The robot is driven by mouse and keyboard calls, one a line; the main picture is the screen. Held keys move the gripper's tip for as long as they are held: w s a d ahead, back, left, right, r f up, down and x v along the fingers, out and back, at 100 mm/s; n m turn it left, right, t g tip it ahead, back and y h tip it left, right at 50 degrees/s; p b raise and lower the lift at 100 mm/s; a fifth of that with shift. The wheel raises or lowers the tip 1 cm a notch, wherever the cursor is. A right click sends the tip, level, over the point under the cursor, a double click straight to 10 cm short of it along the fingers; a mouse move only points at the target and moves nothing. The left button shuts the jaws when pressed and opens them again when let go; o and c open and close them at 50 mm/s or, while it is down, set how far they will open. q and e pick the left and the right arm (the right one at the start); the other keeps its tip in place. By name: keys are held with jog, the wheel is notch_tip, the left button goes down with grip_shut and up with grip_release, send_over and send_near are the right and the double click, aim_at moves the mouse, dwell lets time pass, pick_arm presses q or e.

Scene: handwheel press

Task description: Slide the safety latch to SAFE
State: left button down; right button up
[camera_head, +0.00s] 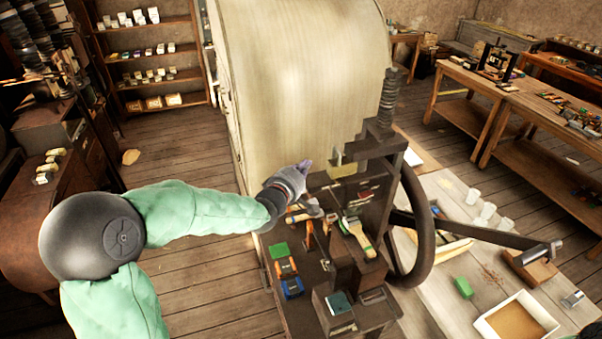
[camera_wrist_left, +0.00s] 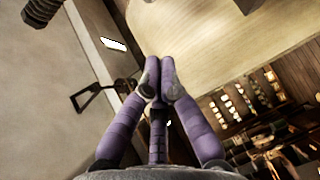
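The dark handwheel press (camera_head: 382,145) stands at the centre of the head view, with an upright screw on top and a large wheel (camera_head: 424,240) on its right side. A small yellowish plate (camera_head: 343,168) sits on its upper part; I cannot tell whether this is the safety latch, and no SAFE marking is readable. My left gripper (camera_head: 304,168) is beside the press's upper left, apparently apart from the plate. In the left wrist view its purple fingers (camera_wrist_left: 158,78) have their tips together, with nothing visible between them. My right gripper is out of view.
A big pale rounded housing (camera_head: 300,70) stands behind the press. A dark bar (camera_head: 485,236) reaches right over the workbench, above a shallow tray (camera_head: 488,329). The floor at left is mostly clear.

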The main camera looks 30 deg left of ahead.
pick_arm(q)
jog(key=shift+s+d+r, duration=0.1)
jog(key=shift+s+d, duration=0.1)
jog(key=shift+s, duration=0.6)
jog(key=shift+w, duration=0.1)
